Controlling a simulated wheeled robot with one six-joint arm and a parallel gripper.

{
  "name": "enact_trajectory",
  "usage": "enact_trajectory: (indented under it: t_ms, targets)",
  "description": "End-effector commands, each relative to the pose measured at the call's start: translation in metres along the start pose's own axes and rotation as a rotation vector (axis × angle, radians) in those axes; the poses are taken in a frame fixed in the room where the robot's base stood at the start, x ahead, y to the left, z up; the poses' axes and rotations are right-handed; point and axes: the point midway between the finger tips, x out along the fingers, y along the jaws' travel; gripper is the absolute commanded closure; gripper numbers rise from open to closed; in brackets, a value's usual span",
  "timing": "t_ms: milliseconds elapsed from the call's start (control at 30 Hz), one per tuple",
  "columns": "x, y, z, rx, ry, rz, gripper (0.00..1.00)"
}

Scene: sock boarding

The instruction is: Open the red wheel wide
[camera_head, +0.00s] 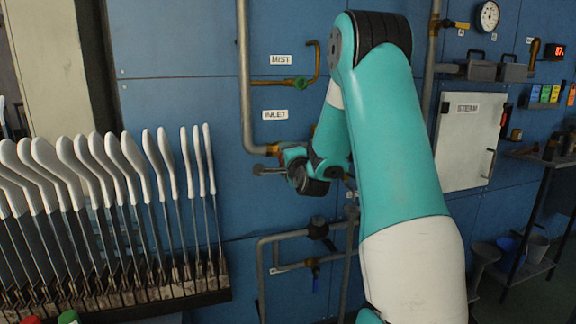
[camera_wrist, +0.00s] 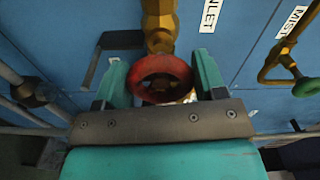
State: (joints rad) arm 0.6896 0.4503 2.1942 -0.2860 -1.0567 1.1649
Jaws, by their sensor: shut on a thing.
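The red wheel (camera_wrist: 160,64) is a small round handwheel on a brass valve body (camera_wrist: 158,22), seen close up in the wrist view. My gripper (camera_wrist: 161,76) has one teal finger on each side of the wheel, and the fingers are shut on its rim. In the head view, my gripper is at the pipe beneath the INLET label (camera_head: 275,114), and the red wheel cannot be made out there. How far the wheel is turned cannot be told.
A green wheel (camera_wrist: 306,87) on a brass pipe sits to the right in the wrist view, by the MIST label (camera_wrist: 291,22). A grey pipe (camera_head: 244,80) runs down the blue wall. A rack of white sock boards (camera_head: 130,150) stands left. A STEAM cabinet (camera_head: 468,145) is at right.

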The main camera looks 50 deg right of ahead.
Motion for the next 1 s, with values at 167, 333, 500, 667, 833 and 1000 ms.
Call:
enact_trajectory:
  t_ms: [167, 333, 500, 667, 833, 1000]
  targets:
    - [-0.0004, 0.0054, 0.0019, -0.165, -0.002, 0.000, 0.59]
    - [-0.0003, 0.0064, 0.0017, -0.327, -0.002, -0.001, 0.59]
    - [-0.0003, 0.0073, 0.0015, -0.488, -0.002, 0.000, 0.59]
    - [-0.0004, 0.0078, 0.0012, -0.639, -0.002, 0.000, 0.59]
    - [-0.0003, 0.0083, 0.0007, -0.801, -0.002, 0.000, 0.59]
    - [-0.0003, 0.0086, 0.0002, -0.962, -0.002, 0.000, 0.59]
